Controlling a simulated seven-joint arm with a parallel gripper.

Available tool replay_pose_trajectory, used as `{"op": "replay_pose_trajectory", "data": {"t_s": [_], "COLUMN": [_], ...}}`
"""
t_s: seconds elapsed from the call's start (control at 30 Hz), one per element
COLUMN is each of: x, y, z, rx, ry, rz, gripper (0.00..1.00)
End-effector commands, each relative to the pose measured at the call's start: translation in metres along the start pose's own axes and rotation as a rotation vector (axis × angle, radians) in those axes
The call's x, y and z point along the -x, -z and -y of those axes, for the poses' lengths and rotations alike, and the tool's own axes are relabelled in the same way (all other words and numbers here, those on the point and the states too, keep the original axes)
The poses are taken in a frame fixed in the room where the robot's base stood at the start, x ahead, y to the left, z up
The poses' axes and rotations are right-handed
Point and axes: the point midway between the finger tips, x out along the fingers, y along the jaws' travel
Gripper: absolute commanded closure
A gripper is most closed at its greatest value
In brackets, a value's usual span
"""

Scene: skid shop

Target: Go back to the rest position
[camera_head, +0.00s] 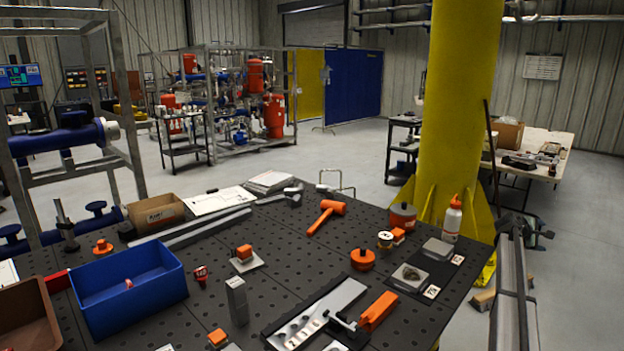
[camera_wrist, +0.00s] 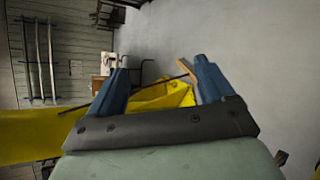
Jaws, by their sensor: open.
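My gripper (camera_wrist: 158,88) shows in the wrist view with its two blue fingers apart and nothing between them. Past the fingers are the yellow column (camera_wrist: 40,136), its yellow foot and the grey floor. The wrist view is turned on its side. My gripper does not show in the head view. The dark perforated table (camera_head: 290,255) lies in front of me in the head view.
On the table are a blue bin (camera_head: 130,280), a brown bin (camera_head: 28,315), a cardboard box (camera_head: 157,213), an orange hammer (camera_head: 326,214), a white bottle (camera_head: 452,220) and several small parts. The yellow column (camera_head: 460,110) stands behind the table's right side.

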Motion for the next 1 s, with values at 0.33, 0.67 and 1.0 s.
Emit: {"op": "replay_pose_trajectory", "data": {"t_s": [0.33,0.67,1.0], "x": [-0.049,-0.048,-0.014], "y": [-0.025,0.004,0.066], "z": [0.041,0.099,0.195], "rx": [0.057,0.033,-0.064], "ry": [-0.178,-0.172,-0.033], "rz": [-0.013,-0.071,-0.137], "gripper": [0.18,0.18,0.18]}}
